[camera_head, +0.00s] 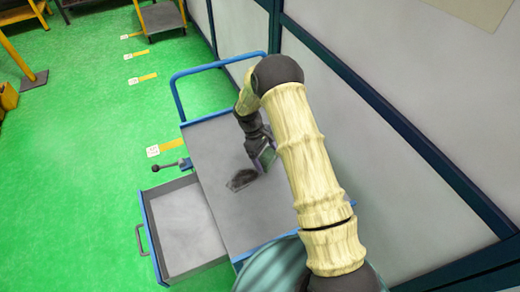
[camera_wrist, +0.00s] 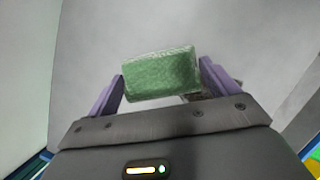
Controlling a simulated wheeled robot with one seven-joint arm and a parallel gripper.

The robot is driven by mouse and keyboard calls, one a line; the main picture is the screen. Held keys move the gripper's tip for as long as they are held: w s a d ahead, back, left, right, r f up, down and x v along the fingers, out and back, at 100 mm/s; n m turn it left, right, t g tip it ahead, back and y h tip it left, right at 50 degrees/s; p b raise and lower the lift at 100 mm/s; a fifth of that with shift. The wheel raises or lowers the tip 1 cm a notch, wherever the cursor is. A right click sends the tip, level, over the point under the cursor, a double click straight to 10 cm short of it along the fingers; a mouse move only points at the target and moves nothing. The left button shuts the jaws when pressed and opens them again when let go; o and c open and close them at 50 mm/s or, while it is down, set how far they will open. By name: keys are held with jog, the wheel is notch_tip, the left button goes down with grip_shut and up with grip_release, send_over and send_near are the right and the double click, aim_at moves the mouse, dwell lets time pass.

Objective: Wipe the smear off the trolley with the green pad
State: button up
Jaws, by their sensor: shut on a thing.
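The green pad (camera_wrist: 160,77) is held between the two purple fingers of my gripper (camera_wrist: 161,84) in the wrist view. My gripper (camera_head: 265,157) is low over the trolley (camera_head: 222,150) in the head view, just right of the smear. The dark smear (camera_head: 241,180) lies on the grey trolley top, near its middle. In the wrist view a dark patch shows partly behind the right finger. I cannot tell whether the pad touches the trolley top.
An open, empty drawer (camera_head: 187,228) sticks out of the trolley's left side. A small clamp-like part (camera_head: 172,168) sits at the left edge. A blue handle rail (camera_head: 178,85) rises at the far end. A grey wall (camera_head: 400,140) stands close on the right.

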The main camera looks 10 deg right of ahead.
jog(key=shift+w+a+r+n+t+h, duration=0.2)
jog(key=shift+w+a+r+n, duration=0.15)
jog(key=shift+a+n, duration=0.2)
jog(key=shift+w+a+r+n+t+h, duration=0.1)
jog(key=shift+w+a+r+n+h, duration=0.2)
jog(key=shift+n, duration=0.35)
jog(key=shift+f, duration=0.15)
